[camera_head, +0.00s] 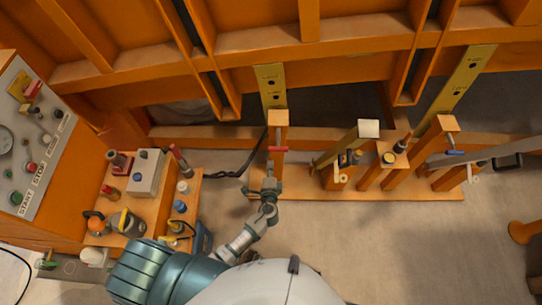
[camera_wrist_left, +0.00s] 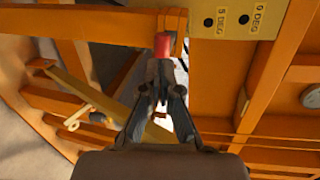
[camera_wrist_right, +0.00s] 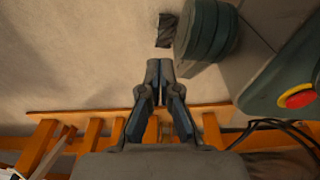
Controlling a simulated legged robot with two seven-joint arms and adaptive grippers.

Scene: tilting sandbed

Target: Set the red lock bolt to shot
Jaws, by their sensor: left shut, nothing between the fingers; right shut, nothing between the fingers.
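The red lock bolt (camera_head: 278,149) lies across an orange post (camera_head: 278,120) in the middle of the head view. In the left wrist view its red end (camera_wrist_left: 161,45) shows just beyond my fingertips. My left gripper (camera_head: 270,172) is shut and empty, just in front of the post and below the bolt in the picture. Whether the fingertips touch the bolt I cannot tell. They hide part of what lies behind them in the left wrist view. My right gripper (camera_wrist_right: 160,68) is shut and empty above the floor; the head view does not show it.
A yellow plate with holes (camera_head: 270,82) stands behind the post. A control panel (camera_head: 33,140) and a bench with a grey box (camera_head: 147,172) are at left. Front floor is clear.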

